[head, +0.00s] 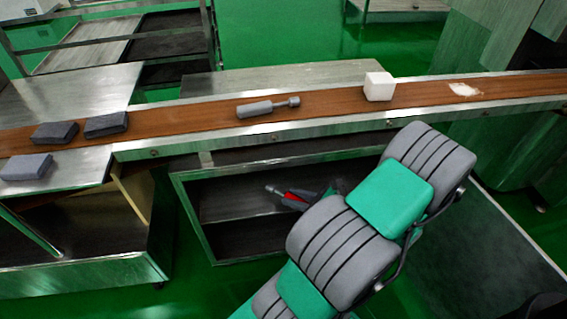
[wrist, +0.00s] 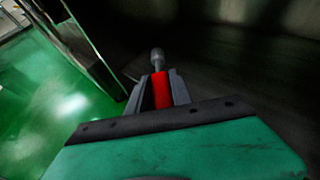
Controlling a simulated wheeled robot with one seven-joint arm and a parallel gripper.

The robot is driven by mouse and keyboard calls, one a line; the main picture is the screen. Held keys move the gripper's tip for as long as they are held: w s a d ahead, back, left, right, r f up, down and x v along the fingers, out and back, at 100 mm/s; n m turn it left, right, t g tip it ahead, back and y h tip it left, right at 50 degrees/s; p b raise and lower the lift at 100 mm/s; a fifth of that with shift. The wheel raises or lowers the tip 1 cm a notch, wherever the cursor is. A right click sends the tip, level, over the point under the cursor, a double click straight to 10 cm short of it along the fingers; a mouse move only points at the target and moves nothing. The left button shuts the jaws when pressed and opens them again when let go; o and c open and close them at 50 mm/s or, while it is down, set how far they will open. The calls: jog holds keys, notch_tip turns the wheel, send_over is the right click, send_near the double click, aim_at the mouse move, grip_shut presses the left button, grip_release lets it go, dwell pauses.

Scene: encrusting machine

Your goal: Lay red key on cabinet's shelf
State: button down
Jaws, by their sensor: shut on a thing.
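The red key (wrist: 161,89) is held between the fingers of my gripper (wrist: 158,92) in the wrist view, with its grey round tip pointing forward. In the head view, the red key (head: 290,198) shows at the opening of the cabinet under the conveyor, partly covered by my gripper (head: 295,198). My gripper is shut on it. The cabinet's shelf (head: 225,204) is a dark metal surface inside the open front. The key is in front of or over this shelf; whether it touches the shelf I cannot tell. My arm hides the cabinet's right part.
A conveyor with a brown belt (head: 205,113) runs above the cabinet. On it are a grey tool (head: 267,107), a white cube (head: 379,86) and dark grey blocks (head: 106,124). The cabinet's metal frame (wrist: 88,50) stands left of my gripper in the wrist view. The shelf looks bare left of the key.

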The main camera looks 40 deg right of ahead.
jog(key=w+d+f+b, duration=0.3)
jog(key=w+f+b, duration=0.1)
jog(key=w, duration=0.5)
jog(key=b, duration=0.3)
send_over(275, 195)
jog(key=f, duration=0.6)
jog(key=shift+s+a, duration=0.15)
jog(key=shift+a, duration=0.05)
notch_tip(275, 195, down, 3)
jog(key=shift+f+b, duration=0.1)
jog(key=shift+b, duration=1)
jog(key=c, duration=1.1)
grip_release()
jog(key=shift+c, duration=0.2)
jog(key=p+v, duration=0.4)
jog(key=v, duration=0.8)
jog(key=shift+p, duration=0.4)
